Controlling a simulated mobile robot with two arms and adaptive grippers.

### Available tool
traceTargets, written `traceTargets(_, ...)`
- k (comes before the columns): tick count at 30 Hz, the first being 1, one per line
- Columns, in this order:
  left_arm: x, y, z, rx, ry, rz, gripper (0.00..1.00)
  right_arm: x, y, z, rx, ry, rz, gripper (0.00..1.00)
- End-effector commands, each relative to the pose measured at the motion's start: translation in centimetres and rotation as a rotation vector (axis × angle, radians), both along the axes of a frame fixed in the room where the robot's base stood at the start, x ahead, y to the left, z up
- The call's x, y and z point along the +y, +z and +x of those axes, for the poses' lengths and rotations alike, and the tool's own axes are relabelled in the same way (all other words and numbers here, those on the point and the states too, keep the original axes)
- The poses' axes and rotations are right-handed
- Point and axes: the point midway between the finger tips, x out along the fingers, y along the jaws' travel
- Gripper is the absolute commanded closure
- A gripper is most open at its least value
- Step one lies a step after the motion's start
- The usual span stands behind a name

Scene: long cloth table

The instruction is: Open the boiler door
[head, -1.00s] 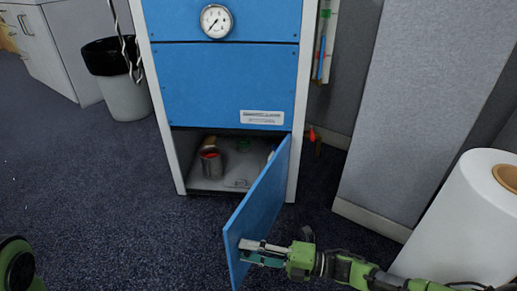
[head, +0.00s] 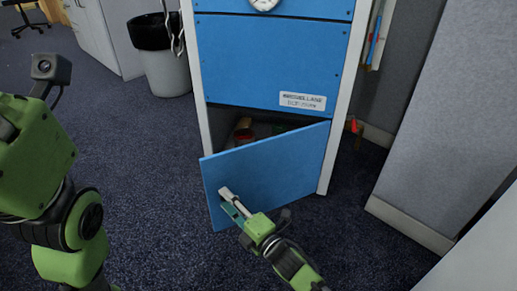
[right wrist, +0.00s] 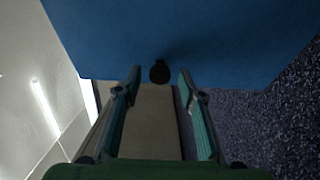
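The blue boiler door (head: 270,165) stands partly open at the bottom of the boiler cabinet (head: 270,55), its right edge by the cabinet's right post. The door's free left edge is swung out towards me. My right gripper (head: 230,204) is at the door's outer face near that edge. In the right wrist view my right gripper (right wrist: 160,77) is open, its fingers on either side of a dark round knob (right wrist: 159,71) on the blue door, with gaps showing. My left arm shows at the left of the head view; its gripper is out of view.
Inside the opening, a can-like object (head: 244,130) shows partly above the door. A bin (head: 163,60) stands behind left. A grey partition (head: 440,120) stands at right, with a white surface (head: 485,250) at lower right. Dark carpet (head: 150,165) is clear left of the door.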

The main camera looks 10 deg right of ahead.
Motion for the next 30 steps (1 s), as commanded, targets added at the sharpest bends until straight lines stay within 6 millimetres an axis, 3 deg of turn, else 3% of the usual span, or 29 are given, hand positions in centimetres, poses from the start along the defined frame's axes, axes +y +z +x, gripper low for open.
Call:
traceTargets(1, 0.0, 1.6, 0.0, -0.002, 0.0, -0.001, 0.64, -1.1, 0.2, -1.3, 0.013, -0.003, -0.01, 0.63)
traceTargets(18, 0.0, 6.6, 0.0, -0.001, 0.0, 0.0, 0.64, -7.0, 0.2, -11.2, 0.01, 0.0, -0.01, 0.63)
traceTargets(30, 0.0, 7.5, 0.0, -0.001, 0.0, 0.0, 0.64, -5.4, 7.9, -11.3, -0.041, 0.029, 0.224, 0.63)
